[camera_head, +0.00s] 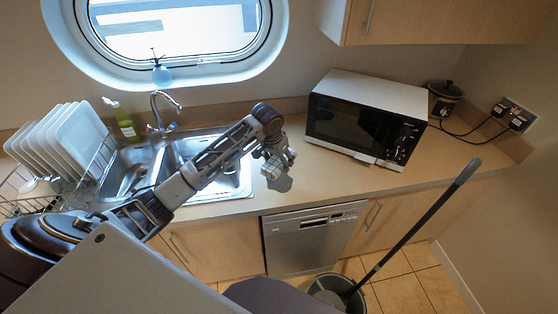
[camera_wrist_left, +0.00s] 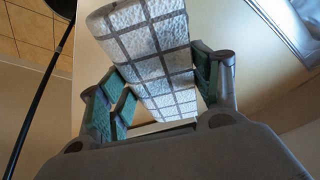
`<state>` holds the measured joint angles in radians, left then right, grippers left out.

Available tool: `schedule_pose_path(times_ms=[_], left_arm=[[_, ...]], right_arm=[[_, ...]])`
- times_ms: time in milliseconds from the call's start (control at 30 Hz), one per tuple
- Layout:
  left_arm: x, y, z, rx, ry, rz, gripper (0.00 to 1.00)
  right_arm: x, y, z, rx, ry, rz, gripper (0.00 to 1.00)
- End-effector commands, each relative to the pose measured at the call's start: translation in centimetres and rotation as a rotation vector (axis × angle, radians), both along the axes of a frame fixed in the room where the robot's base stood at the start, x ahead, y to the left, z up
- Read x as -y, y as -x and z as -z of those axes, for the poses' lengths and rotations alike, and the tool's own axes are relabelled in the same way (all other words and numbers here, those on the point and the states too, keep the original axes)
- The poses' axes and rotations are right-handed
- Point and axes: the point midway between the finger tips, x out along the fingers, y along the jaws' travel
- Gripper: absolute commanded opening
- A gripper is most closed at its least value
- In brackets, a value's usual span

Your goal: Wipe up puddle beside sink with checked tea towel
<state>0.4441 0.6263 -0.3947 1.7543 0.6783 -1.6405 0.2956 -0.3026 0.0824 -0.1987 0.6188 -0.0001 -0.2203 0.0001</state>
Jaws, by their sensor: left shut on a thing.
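The checked tea towel (camera_wrist_left: 150,50), white with grey lines, is pinched between the fingers of my left gripper (camera_wrist_left: 160,88) in the left wrist view. In the head view my left gripper (camera_head: 276,158) is above the worktop just right of the sink (camera_head: 240,180), and the towel shows there only as a small pale bundle (camera_head: 279,164). A dark patch (camera_head: 283,185) lies on the worktop below it; I cannot tell whether it is the puddle or a shadow. Whether the towel touches the worktop is unclear. My right gripper is not in view.
A microwave (camera_head: 365,117) stands to the right on the worktop (camera_head: 330,178). A dish rack with plates (camera_head: 62,143) and a green bottle (camera_head: 126,126) are at the left. The tap (camera_head: 163,112) rises behind the sink. A bucket (camera_head: 335,291) with a mop handle (camera_head: 420,217) stands on the floor.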

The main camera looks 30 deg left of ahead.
Motion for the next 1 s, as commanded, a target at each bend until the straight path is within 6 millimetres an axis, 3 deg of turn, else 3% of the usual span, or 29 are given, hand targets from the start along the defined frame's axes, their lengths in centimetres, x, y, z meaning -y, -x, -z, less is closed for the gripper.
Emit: schedule_pose_path(times_ms=[267, 1000], left_arm=[[0.0, 0.0, 0.9, -0.001, 0.000, -0.001, 0.40], [0.0, 0.0, 6.0, -0.001, 0.000, 0.000, 0.40]], right_arm=[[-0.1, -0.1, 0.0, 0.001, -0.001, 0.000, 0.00], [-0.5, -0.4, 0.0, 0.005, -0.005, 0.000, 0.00]])
